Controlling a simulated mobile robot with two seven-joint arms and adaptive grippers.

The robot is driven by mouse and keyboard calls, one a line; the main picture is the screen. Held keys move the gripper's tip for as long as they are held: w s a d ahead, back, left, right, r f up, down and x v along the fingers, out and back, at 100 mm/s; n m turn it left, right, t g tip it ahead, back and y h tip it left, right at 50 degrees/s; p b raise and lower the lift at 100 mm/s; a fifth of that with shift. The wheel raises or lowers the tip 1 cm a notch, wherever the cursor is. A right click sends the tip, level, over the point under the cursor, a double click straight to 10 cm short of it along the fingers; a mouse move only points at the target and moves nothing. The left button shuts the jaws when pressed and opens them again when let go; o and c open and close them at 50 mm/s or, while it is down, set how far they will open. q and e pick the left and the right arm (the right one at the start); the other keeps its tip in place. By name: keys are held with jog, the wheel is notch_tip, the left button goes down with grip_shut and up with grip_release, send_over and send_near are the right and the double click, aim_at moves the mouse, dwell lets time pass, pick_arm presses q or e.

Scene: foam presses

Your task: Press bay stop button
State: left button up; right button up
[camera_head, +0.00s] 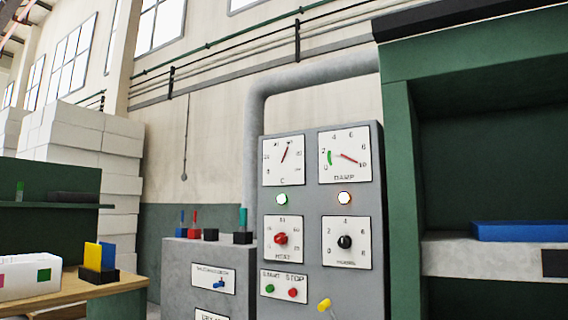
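The red stop button (293,293) sits under the word STOP on a small white plate (281,284) low on the grey control cabinet (300,205). The green start button (270,289) is just left of it. Neither my left nor my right gripper shows in the head view, so their distance from the button cannot be seen. Nothing covers the stop button.
A green-framed bay (401,200) stands at right.

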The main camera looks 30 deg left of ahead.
pick_arm(q)
grip_shut()
dwell(1.4)
